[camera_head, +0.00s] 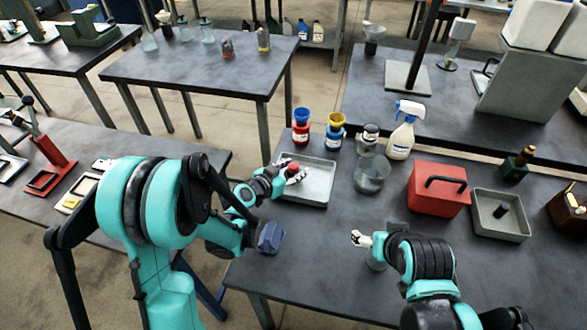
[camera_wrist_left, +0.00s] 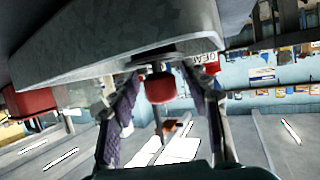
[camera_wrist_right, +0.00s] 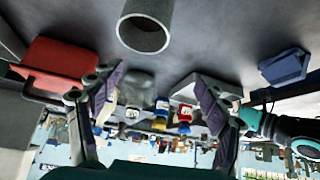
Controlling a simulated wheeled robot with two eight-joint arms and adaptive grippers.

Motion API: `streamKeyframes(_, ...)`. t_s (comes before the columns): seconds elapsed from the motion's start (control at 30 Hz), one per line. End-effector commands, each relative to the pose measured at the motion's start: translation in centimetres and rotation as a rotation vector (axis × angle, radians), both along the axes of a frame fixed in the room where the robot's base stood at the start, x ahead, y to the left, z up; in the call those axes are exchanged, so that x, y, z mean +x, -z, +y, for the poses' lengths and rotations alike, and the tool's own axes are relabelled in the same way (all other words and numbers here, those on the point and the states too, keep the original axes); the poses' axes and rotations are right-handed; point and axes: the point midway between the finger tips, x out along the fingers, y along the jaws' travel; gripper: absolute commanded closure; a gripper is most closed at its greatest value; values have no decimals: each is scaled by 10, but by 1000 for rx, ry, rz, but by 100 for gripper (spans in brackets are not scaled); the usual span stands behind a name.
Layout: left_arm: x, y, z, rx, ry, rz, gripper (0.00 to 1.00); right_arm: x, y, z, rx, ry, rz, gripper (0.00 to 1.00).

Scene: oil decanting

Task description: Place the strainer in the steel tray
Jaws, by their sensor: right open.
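The steel tray (camera_head: 322,200) is a shallow grey tray at the back left of the near table. My left gripper (camera_head: 294,172) is over this tray, with a red piece (camera_head: 292,166) at its fingertips. In the left wrist view the red piece (camera_wrist_left: 160,88) sits between the two fingers, which look closed on it. It seems to be part of the strainer; the rest of it is hidden or too small to tell. My right gripper (camera_head: 362,240) is low over the front of the table. In the right wrist view its fingers (camera_wrist_right: 160,85) are spread and empty.
A glass beaker (camera_head: 372,178), spray bottle (camera_head: 401,138) and red toolbox (camera_head: 438,188) stand right of the tray. Bottles with blue (camera_head: 301,115) and yellow (camera_head: 336,119) funnels stand behind it. A blue container (camera_head: 271,238) is at the left edge. A second grey tray (camera_head: 482,222) is farther right.

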Motion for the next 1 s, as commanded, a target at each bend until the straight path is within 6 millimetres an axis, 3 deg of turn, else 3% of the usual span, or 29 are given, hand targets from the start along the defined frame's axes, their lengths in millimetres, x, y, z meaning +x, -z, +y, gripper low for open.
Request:
streamKeyframes(0.2,-1,-6,1,0,0,0,53,0,-6,0,0,0,0,24)
streamKeyframes(0.7,-77,-43,52,-1,-4,0,53,0,-28,0,0,0,0,24)
streamKeyframes(1.0,-93,-50,62,0,-1,4,53,0,-31,0,0,0,0,24)
